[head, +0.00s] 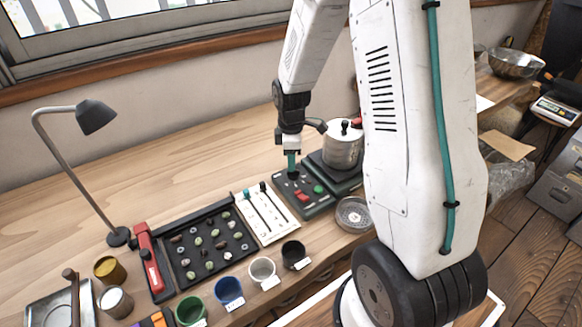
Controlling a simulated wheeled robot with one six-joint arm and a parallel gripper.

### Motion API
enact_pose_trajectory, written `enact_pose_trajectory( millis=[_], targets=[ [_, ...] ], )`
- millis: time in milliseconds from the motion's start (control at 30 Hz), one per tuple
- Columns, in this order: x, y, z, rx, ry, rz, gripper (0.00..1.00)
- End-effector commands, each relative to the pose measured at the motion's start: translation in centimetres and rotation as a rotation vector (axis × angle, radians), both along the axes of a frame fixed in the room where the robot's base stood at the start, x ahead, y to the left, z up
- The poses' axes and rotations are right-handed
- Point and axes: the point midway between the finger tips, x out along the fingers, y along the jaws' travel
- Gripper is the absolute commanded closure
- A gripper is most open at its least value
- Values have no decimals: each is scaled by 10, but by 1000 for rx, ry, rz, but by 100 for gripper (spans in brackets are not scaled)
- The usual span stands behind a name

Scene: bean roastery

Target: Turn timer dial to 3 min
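A dark green control panel (318,211) lies on the wooden bench, with a red switch (301,195) and a green button (318,189) on its face. My gripper (292,172) points straight down at the panel's back left part. Its teal fingers reach down to the panel face or just above it. The timer dial cannot be made out; it may be hidden at the fingertips. The dial's marks are too small to read. I cannot tell whether the fingers are open or closed on something.
A metal pot (342,147) stands close right of my gripper. A white slider board (261,214) and a bean tray (205,246) lie left of the panel. Several cups line the front, and a lamp (97,117) stands left. The back of the bench is clear.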

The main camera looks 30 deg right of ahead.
Motion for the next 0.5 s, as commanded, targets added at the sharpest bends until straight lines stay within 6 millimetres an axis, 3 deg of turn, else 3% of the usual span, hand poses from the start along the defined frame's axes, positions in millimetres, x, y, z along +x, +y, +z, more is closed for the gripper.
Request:
enact_pose_trajectory(
  millis=[200,500],
  targets=[
    [0,0,-29,1,1,-1,65],
    [0,0,-37,0,0,-1,65]
  ],
)
